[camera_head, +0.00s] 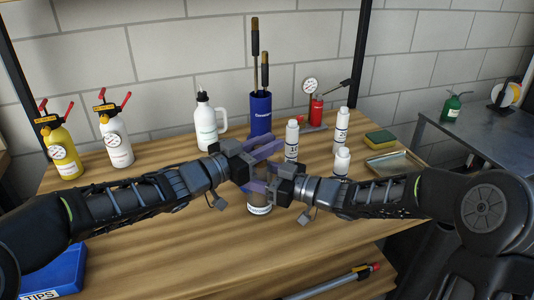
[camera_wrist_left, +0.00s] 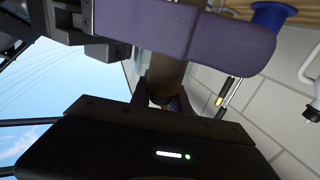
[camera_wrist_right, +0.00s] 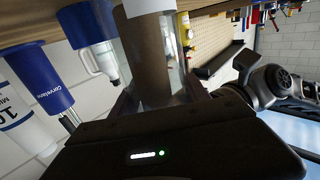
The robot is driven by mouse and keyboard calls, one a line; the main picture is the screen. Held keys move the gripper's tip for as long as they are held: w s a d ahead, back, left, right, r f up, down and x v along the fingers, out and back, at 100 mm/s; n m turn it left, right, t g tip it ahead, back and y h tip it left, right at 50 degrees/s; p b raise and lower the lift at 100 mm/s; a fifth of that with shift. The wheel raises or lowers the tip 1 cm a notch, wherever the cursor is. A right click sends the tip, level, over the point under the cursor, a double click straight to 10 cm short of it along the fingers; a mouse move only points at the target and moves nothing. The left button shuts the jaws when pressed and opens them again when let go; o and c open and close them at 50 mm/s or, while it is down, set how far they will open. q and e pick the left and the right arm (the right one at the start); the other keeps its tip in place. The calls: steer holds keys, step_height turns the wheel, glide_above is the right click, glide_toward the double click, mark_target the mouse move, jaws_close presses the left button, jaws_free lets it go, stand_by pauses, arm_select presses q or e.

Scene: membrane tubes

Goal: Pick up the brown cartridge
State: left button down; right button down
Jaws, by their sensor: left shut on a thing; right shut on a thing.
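The brown cartridge (camera_head: 260,199) is upright near the middle of the table in the head view, with a pale label band low on it. Its upper part is hidden by my grippers. My left gripper (camera_head: 268,164) comes from the left and is shut on it. My right gripper (camera_head: 271,184) comes from the right and is also shut on it, close beside the left one. In the right wrist view the cartridge (camera_wrist_right: 151,60) is a brown cylinder with a white band. In the left wrist view a brown part of it (camera_wrist_left: 165,76) shows beneath a purple finger. I cannot tell whether it touches the table.
Behind stand a blue holder (camera_head: 260,113) with two rods, a white wash bottle (camera_head: 207,125) and white bottles (camera_head: 291,141). A sponge (camera_head: 380,137) and tray (camera_head: 394,164) lie right. The front table is clear.

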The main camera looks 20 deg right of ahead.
arm_select(q)
step_height(320, 180, up, 16)
steer(key=shift+r, duration=0.25)
stand_by(0.5)
arm_select(e)
steer(key=shift+c, duration=2.3)
jaws_free()
steer(key=v, duration=1.2)
